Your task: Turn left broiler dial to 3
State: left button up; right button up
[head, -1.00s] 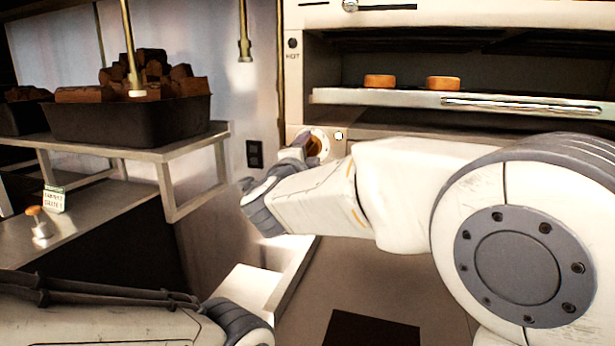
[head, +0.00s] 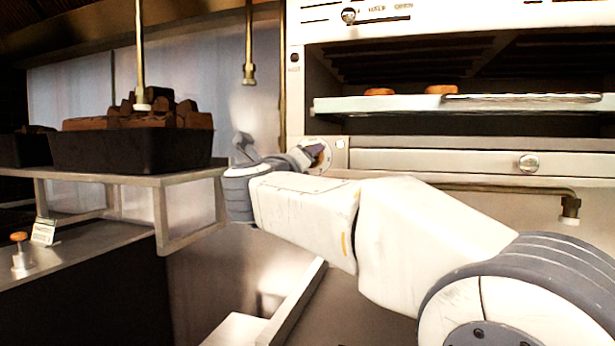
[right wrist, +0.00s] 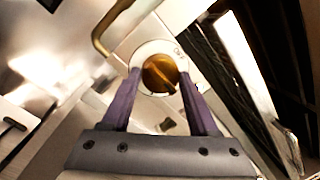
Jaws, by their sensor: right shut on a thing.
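The left broiler dial (right wrist: 160,74) is a brass knob on a round white plate, seen in the right wrist view. My right gripper (right wrist: 160,80) has its two purple fingers on either side of the knob and is shut on it. A dark line on the knob points toward the lower right in that view. In the head view, my right gripper (head: 318,155) is at the dial plate (head: 327,165) on the left end of the broiler front, mostly covering the knob. The plate's numbers are too small to read. My left gripper is not in view.
The broiler (head: 450,60) has an open slot with a shelf (head: 380,104) holding two round buns (head: 441,90). On the left, a black tub (head: 130,150) of brown blocks stands on a metal shelf (head: 190,179).

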jog(key=m+b, duration=0.2)
jog(key=m, duration=0.3)
jog(key=m+g+h+b, duration=0.1)
jog(key=m+b, duration=0.1)
jog(key=m, duration=0.3)
jog(key=shift+w+a+f+b, duration=0.1)
jog(key=shift+a+f+b, duration=0.1)
jog(key=shift+b, duration=0.1)
jog(key=shift+r+m+h, duration=0.15)
jog(key=shift+m+h, duration=0.15)
jog(key=shift+m, duration=1.1)
jog(key=o, duration=1.4)
jog(key=shift+c, duration=0.2)
jog(key=shift+r, duration=0.1)
jog(key=shift+b, duration=0.3)
